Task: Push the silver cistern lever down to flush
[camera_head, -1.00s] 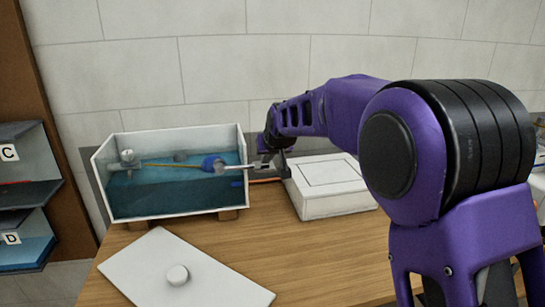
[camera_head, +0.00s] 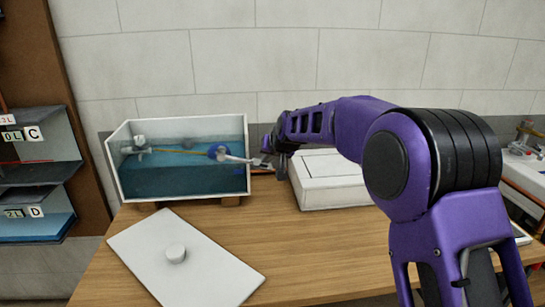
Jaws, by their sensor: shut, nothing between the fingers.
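The cistern (camera_head: 181,196) is an open-topped white tank with a clear front and blue-green water inside. The silver lever (camera_head: 240,159) sticks out to the right from a blue part (camera_head: 217,151) at the cistern's right end, and tilts slightly down towards its outer end. My gripper (camera_head: 266,165) is just right of the lever's outer end, shut and empty. Its fingers are small and partly hidden behind my wrist, so I cannot tell whether they touch the lever.
A white box (camera_head: 325,185) stands right of my gripper. Shelves labelled C and D (camera_head: 35,190) are at the left. The tiled wall is behind.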

